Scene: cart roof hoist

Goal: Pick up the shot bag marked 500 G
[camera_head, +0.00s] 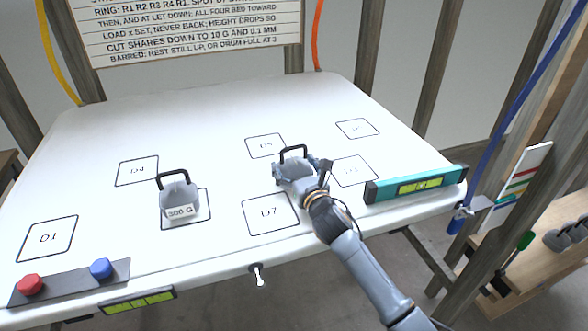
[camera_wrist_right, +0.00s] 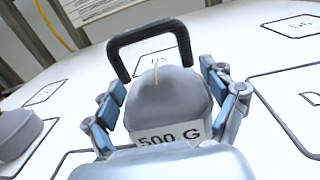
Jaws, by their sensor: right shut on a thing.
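The shot bag marked 500 G (camera_wrist_right: 172,100) is a grey bag with a black handle and a white label. It fills the middle of the right wrist view, with a finger of my right gripper (camera_wrist_right: 170,105) on either side. The fingers are shut on it. In the head view the bag's handle (camera_head: 294,151) stands up behind my right gripper (camera_head: 296,172), which hides much of the bag. I cannot tell whether the bag touches the table. My left gripper is not in view.
A second grey bag marked 300 G (camera_head: 179,196) stands on a marked square left of my right gripper. A teal spirit level (camera_head: 416,184) lies at the right edge of the white table (camera_head: 100,215). Red (camera_head: 30,285) and blue (camera_head: 101,268) knobs sit at the front left. Square D7 (camera_head: 269,214) is empty.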

